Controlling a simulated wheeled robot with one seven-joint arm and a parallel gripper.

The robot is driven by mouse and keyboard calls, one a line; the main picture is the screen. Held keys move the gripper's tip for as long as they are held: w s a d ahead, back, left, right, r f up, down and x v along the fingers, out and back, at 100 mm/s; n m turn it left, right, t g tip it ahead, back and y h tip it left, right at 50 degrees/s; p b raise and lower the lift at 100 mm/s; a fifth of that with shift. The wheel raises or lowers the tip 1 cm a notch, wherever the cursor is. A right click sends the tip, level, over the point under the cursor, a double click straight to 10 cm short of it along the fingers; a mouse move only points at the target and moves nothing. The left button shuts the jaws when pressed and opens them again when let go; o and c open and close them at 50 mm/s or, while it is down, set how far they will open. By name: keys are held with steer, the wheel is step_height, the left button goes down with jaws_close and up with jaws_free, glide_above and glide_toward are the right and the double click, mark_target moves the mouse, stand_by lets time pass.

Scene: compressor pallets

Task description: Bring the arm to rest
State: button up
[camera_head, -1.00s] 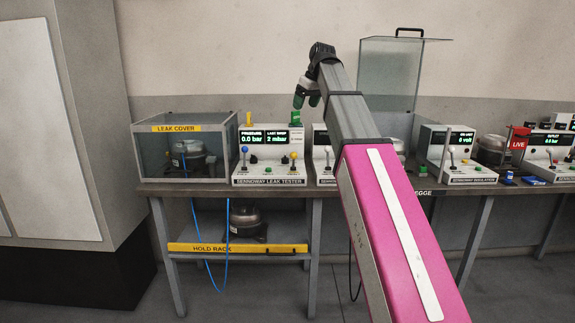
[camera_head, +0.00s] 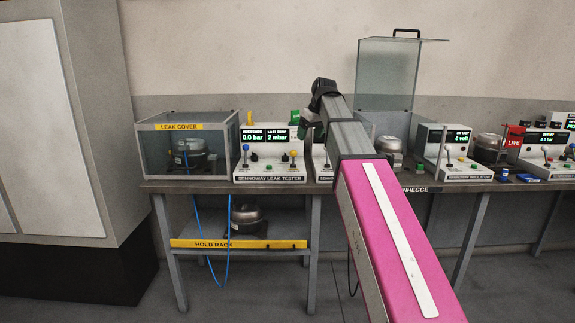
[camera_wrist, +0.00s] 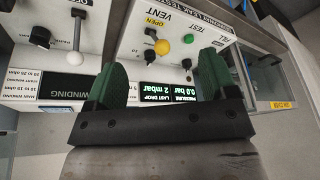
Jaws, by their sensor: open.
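My gripper (camera_head: 309,124) is at the end of my grey and pink arm, in front of the bench in the head view. In the wrist view its two green fingers (camera_wrist: 160,85) stand wide apart with nothing between them. The leak tester (camera_head: 268,160) is left of the gripper on the bench; its panel also fills the middle of the wrist view (camera_wrist: 172,40), with a yellow knob and a green knob. Its display reads 0.0 bar and 2 mbar.
The glass leak cover (camera_head: 185,146) encloses a compressor at the bench's left. A yellow-edged hold rack (camera_head: 240,244) with another compressor is below. A raised clear cover (camera_head: 388,75), an insulation tester (camera_head: 450,150) and a red LIVE sign (camera_head: 514,137) are to the right.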

steer(key=s+d+f+m+g+h, duration=0.1)
steer(key=s+d+f+m, duration=0.3)
steer(key=f, duration=0.9)
steer(key=s+d+f, duration=0.1)
steer(key=s+f, duration=0.5)
steer(key=f, duration=0.7)
steer(key=s+d+f+m+g+h, duration=0.1)
steer(key=s+d+f+m, duration=0.3)
steer(key=f, duration=0.8)
steer(key=s+d+f, duration=0.1)
steer(key=s+f, duration=0.9)
steer(key=shift+d+n+g+h, duration=0.2)
steer(key=shift+n+g+h, duration=0.1)
